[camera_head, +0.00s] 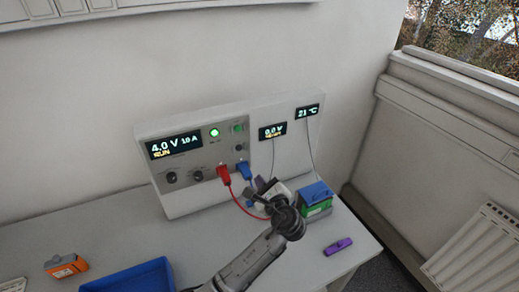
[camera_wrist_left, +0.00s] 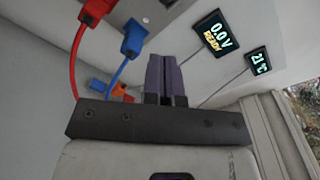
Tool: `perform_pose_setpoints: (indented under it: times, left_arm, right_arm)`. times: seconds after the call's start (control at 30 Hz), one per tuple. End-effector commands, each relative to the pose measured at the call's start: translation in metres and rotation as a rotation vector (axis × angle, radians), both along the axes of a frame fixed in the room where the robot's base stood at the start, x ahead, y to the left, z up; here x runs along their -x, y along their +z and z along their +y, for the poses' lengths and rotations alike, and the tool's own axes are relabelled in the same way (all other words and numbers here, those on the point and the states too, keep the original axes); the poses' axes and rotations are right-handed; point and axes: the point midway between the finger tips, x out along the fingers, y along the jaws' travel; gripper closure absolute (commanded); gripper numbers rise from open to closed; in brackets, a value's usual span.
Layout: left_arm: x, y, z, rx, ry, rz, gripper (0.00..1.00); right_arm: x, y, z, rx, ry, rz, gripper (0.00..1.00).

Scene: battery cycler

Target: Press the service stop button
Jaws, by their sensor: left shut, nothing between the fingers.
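The battery cycler (camera_head: 190,200) is a pale box with a grey control panel and a display (camera_head: 174,145) reading 4.0 V, 1.0 A, RUN. Its panel has a lit green round button (camera_head: 214,133), a smaller green one (camera_head: 238,128) and dark knobs. I cannot make out which control is the service stop button. My left gripper (camera_head: 261,183) has purple fingers, shut and empty, low in front of the cycler, right of the blue plug (camera_head: 242,169). The fingers (camera_wrist_left: 164,75) also show in the wrist view, pointing toward the panel; contact cannot be judged. My right gripper is not in view.
A red plug (camera_head: 223,173) and its cable hang by the panel. A green and blue battery (camera_head: 316,206) stands right of my gripper. A purple object (camera_head: 338,246), an orange device (camera_head: 66,265) and a blue tray (camera_head: 128,279) lie on the table (camera_head: 196,240).

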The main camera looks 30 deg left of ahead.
Motion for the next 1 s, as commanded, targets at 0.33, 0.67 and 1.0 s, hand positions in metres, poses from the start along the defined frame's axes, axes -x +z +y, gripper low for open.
perform_pose_setpoints:
  times: [0.33,0.67,1.0]
  left_arm:
    - [0.0,0.0102,0.0001,-0.298,-0.014,0.38,1.0]
    - [0.0,0.0103,0.0,-0.364,-0.019,0.493,1.0]
    - [-0.0005,0.0102,0.0009,-0.364,-0.019,0.494,1.0]
  right_arm:
    - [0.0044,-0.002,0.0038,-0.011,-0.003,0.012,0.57]
    - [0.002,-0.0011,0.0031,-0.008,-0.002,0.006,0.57]
    - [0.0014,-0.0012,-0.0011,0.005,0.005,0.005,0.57]
